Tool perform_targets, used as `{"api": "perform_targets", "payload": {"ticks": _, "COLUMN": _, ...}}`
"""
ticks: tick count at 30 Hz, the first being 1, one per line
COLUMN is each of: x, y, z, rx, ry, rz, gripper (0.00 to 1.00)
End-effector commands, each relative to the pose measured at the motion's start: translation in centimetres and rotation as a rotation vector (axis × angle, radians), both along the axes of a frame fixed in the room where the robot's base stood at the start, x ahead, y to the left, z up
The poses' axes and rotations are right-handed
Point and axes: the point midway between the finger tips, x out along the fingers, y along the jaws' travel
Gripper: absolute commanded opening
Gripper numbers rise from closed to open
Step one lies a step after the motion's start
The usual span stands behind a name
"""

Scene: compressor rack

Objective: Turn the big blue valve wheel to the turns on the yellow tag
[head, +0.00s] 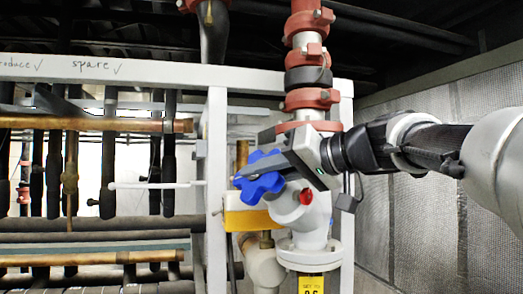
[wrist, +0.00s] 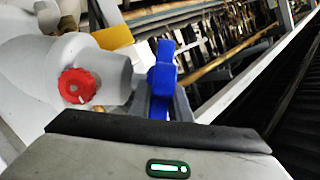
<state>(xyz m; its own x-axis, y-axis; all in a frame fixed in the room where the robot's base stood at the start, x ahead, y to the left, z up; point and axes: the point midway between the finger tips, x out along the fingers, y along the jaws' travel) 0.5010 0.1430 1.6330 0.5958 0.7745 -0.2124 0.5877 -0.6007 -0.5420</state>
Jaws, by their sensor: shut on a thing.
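The big blue valve wheel (head: 262,186) sits on the left side of a white valve body (head: 306,218) in the head view. It also shows in the wrist view (wrist: 163,75), seen nearly edge-on. My gripper (head: 242,178) reaches in from the right and is shut on the wheel; its fingers cover part of the rim. In the wrist view the wheel's lower part lies between the fingers. The yellow tag (head: 311,286) hangs at the bottom of the head view, cut off by the frame edge; its writing is too cropped to read surely.
A small red knob (head: 306,196) is on the valve body, close to my gripper, and shows in the wrist view (wrist: 77,86). A yellow block (head: 248,212) is behind the wheel. A white upright post (head: 217,190) stands left of it. Red clamps (head: 310,98) line the pipe above.

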Motion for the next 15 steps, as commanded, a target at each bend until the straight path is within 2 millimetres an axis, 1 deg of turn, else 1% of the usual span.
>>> {"api": "perform_targets", "payload": {"ticks": 1, "x": 0.26, "y": -0.14, "z": 0.57, "rx": -0.027, "ry": 0.028, "rz": 0.02, "gripper": 0.0}}
{"api": "perform_targets", "payload": {"ticks": 15, "x": 0.34, "y": -0.1, "z": -0.12, "rx": -0.261, "ry": 0.263, "rz": 0.232, "gripper": 0.0}}
